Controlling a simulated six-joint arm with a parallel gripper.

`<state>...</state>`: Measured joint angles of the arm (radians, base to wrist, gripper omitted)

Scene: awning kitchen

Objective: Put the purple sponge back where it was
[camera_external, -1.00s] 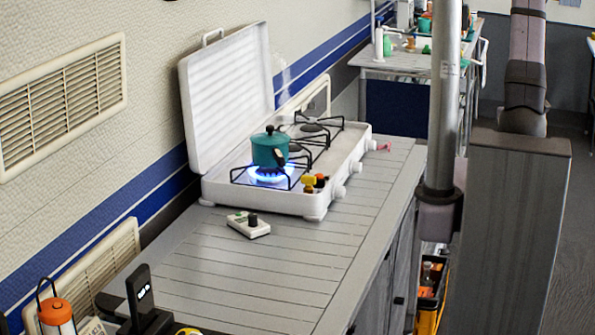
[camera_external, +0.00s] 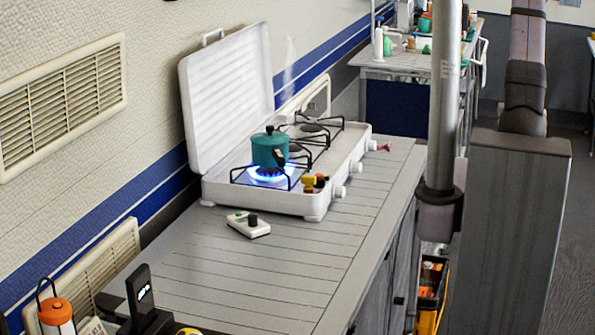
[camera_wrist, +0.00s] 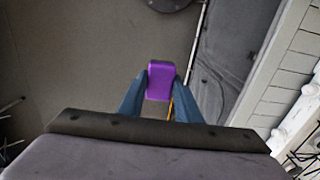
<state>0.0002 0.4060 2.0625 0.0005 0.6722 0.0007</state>
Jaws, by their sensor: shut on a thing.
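The purple sponge (camera_wrist: 160,82) is a small rounded block between the two blue-grey fingers of my gripper (camera_wrist: 160,96) in the wrist view. My gripper is shut on it. Floor and the side of the counter show beyond the sponge, and it appears to be held clear of any surface. My gripper and the sponge are not seen in the external view, where only parts of my arm stand at the right.
A slatted counter (camera_external: 270,265) bears a white camp stove (camera_external: 260,199) with a lit burner and a teal pot (camera_external: 269,149). A white device with a black knob (camera_external: 248,225) lies in front. An orange lantern (camera_external: 56,312) stands at lower left. The counter's front middle is clear.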

